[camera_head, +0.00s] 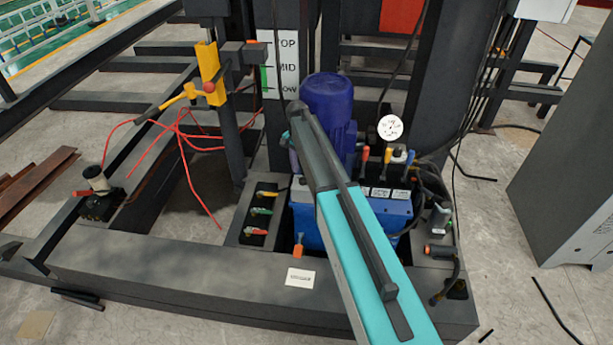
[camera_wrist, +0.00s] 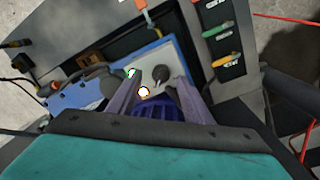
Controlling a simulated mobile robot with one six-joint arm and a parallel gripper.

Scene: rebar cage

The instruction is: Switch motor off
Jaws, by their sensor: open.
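The blue finned motor (camera_head: 330,105) stands upright on a blue power unit (camera_head: 392,208) in the head view, partly behind my arm. Its fins also show between my fingers in the wrist view (camera_wrist: 157,108). My gripper (camera_wrist: 159,79) is open, with its two fingers apart above the unit's top panel. A dark round knob (camera_wrist: 160,75) on a pale grey plate shows between the fingertips, with no contact visible. A glowing white-orange light (camera_wrist: 144,92) and a green-lit button (camera_wrist: 130,74) sit left of the knob. My fingers are not clearly visible in the head view.
A lever block (camera_head: 262,215) with yellow, green and red handles stands left of the unit. A pressure gauge (camera_head: 390,127) and coloured levers (camera_head: 376,160) are at its right. Red cables (camera_head: 190,150) hang from a yellow bracket (camera_head: 208,72). Dark steel frame beams (camera_head: 170,280) surround everything.

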